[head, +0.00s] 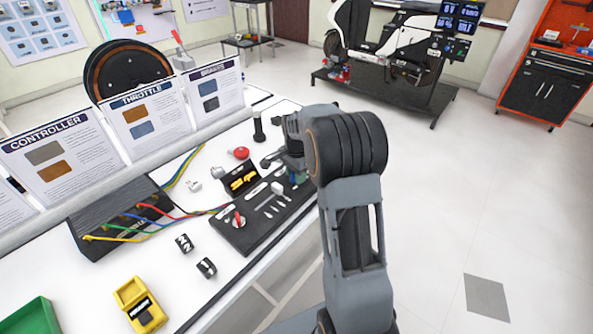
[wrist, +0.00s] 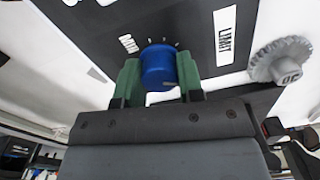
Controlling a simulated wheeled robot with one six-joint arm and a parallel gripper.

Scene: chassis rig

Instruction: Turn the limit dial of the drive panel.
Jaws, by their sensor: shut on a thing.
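The limit dial (wrist: 159,66) is a blue knob on the dark drive panel, with the word LIMIT printed beside it in the wrist view. My gripper (wrist: 160,82) has its two green fingers on either side of the blue knob, shut on it. In the head view the drive panel (head: 252,232) lies on the white bench, with a red-pointed dial and several small levers on it. My gripper (head: 296,176) is over the panel's far right end, where my arm largely hides the fingers and the limit dial.
A grey toothed knob (wrist: 280,60) stands right of the panel in the wrist view. Signs line the back; open floor lies to the right.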

